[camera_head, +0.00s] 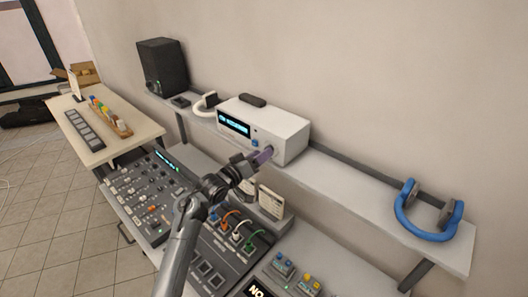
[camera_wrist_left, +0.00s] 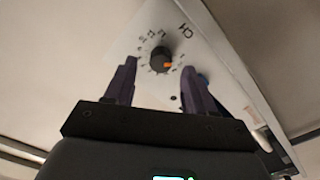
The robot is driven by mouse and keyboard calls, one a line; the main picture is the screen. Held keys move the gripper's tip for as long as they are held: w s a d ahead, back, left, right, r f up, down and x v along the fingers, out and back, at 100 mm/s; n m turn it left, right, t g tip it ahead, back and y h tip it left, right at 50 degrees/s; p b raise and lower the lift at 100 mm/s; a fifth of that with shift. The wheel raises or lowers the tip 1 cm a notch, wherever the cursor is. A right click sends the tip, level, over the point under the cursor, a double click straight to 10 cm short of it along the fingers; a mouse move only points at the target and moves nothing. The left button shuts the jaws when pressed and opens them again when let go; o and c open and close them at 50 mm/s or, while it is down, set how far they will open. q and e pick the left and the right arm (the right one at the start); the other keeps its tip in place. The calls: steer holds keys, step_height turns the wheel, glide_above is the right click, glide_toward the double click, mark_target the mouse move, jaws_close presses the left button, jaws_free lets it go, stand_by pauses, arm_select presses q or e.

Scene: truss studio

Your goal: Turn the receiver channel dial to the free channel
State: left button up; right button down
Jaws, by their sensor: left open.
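The receiver (camera_head: 284,125) is a white box on the wall shelf, with a lit cyan display (camera_head: 234,123) on its front. In the left wrist view its front panel (camera_wrist_left: 205,40) shows a black round dial (camera_wrist_left: 161,58) with an orange pointer mark, ringed by small markings and labelled "CH". My left gripper (camera_head: 265,155) is at the right part of the receiver's front, where it hides the dial in the head view. In the left wrist view the left gripper (camera_wrist_left: 157,85) is open, its dark purple fingers either side of the dial and apart from it. My right gripper is not in view.
The shelf (camera_head: 345,185) also holds a black speaker (camera_head: 163,66), white headphones (camera_head: 206,104) and blue headphones (camera_head: 428,212). Below are a mixing desk (camera_head: 150,196), coloured cables (camera_head: 240,232) and cards (camera_head: 271,201). A side table (camera_head: 100,155) stands at left.

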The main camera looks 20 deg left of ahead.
arm_select(q)
steer(key=shift+x, duration=1.1)
steer(key=shift+c, duration=0.5)
jaws_close()
